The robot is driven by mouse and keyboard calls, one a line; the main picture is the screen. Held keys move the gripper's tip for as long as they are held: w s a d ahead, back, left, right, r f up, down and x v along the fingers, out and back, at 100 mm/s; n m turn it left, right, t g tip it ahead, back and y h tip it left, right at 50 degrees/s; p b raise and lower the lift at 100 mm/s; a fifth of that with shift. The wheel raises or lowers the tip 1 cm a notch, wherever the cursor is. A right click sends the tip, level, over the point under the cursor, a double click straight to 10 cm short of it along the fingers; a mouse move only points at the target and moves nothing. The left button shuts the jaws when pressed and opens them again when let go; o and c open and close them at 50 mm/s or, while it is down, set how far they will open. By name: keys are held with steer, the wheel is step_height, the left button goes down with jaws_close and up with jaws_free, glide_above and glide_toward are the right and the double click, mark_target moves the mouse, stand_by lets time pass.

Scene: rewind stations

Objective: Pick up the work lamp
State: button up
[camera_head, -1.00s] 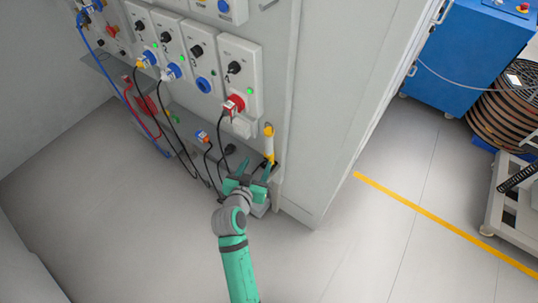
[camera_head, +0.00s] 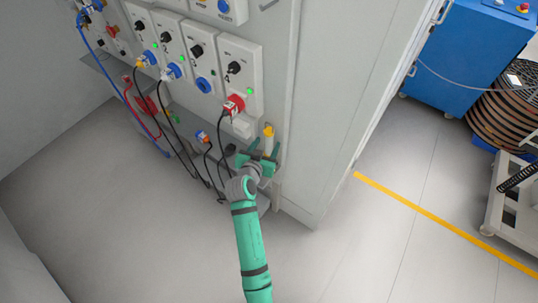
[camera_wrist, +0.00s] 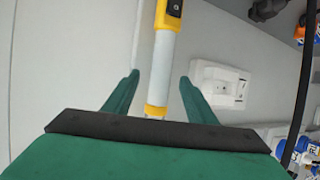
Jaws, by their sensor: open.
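The work lamp (camera_head: 268,139) is a slim upright stick with a yellow top and a pale tube, standing at the right end of the shelf below the sockets. In the wrist view the lamp (camera_wrist: 162,65) shows a white tube between yellow parts, and its lower end is hidden behind my gripper's body. My gripper (camera_head: 265,149) is at the lamp. In the wrist view my gripper's two green fingers (camera_wrist: 160,82) are open, one on each side of the tube, with a visible gap on both sides.
A grey panel with several white socket boxes (camera_head: 240,75) stands behind the lamp. A red plug (camera_head: 234,104) and hanging black cables are to the left. A grey cabinet side (camera_head: 335,110) rises at the right. The floor in front is clear.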

steer(key=shift+x, duration=0.85)
jaws_close()
steer(key=shift+r, duration=0.1)
